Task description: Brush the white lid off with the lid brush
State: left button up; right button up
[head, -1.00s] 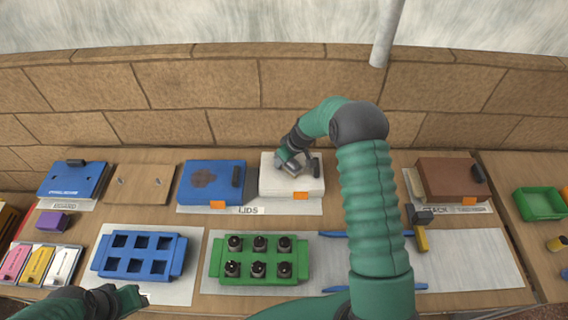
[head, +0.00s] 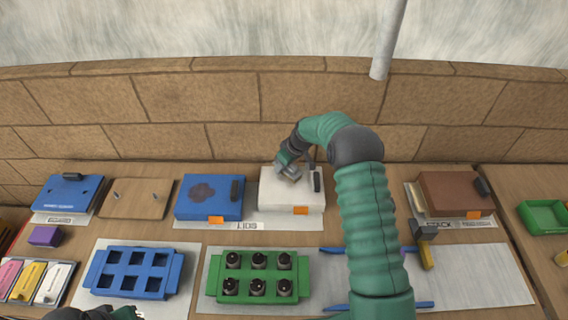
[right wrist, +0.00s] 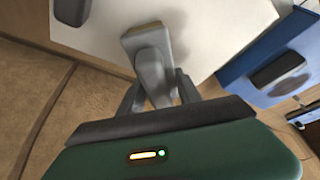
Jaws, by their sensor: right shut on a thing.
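The white lid (head: 276,198) sits on the lids sheet at the back middle, with a dark handle on its right side in the head view. In the right wrist view its pale top (right wrist: 225,25) fills the upper middle. My right gripper (head: 288,168) is over it and shut on the lid brush (right wrist: 142,40), a grey tool with a brownish edge. The brush head is at the lid's top; I cannot tell whether it touches. No clear dirt shows on the visible part of the lid. My left gripper (head: 125,313) is mostly cut off at the bottom edge.
A blue lid (head: 199,208) with a dark stain stands just left of the white one. The green block (head: 222,292) with several dark plugs and the empty blue tray (head: 98,282) lie in front. A hammer (head: 426,245) and brown block (head: 450,190) are to the right.

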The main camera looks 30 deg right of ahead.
aim_at(281, 179)
jog(key=shift+s+a+f, duration=0.1)
jog(key=shift+s+a, duration=0.45)
jog(key=shift+s, duration=0.3)
jog(key=shift+s+a, duration=0.55)
jog(key=shift+s, duration=0.3)
jog(key=shift+s+a, duration=0.5)
jog(key=shift+s, duration=0.35)
jog(key=shift+s+a, duration=0.5)
jog(key=shift+s, duration=0.35)
jog(key=shift+w+d, duration=0.4)
jog(key=shift+w, duration=0.25)
jog(key=shift+w+d, duration=0.35)
jog(key=shift+w, duration=0.25)
jog(key=shift+w+d+b, duration=0.25)
jog(key=shift+w+d, duration=0.3)
jog(key=shift+w, duration=0.35)
jog(key=shift+w+d+b, duration=0.25)
jog(key=shift+w+d, duration=0.35)
jog(key=shift+w, duration=0.35)
jog(key=shift+w+d+b, duration=0.25)
jog(key=shift+w+d, duration=0.3)
jog(key=shift+w, duration=0.35)
jog(key=shift+r+p, duration=1.85)
jog(key=shift+r, duration=1.35)
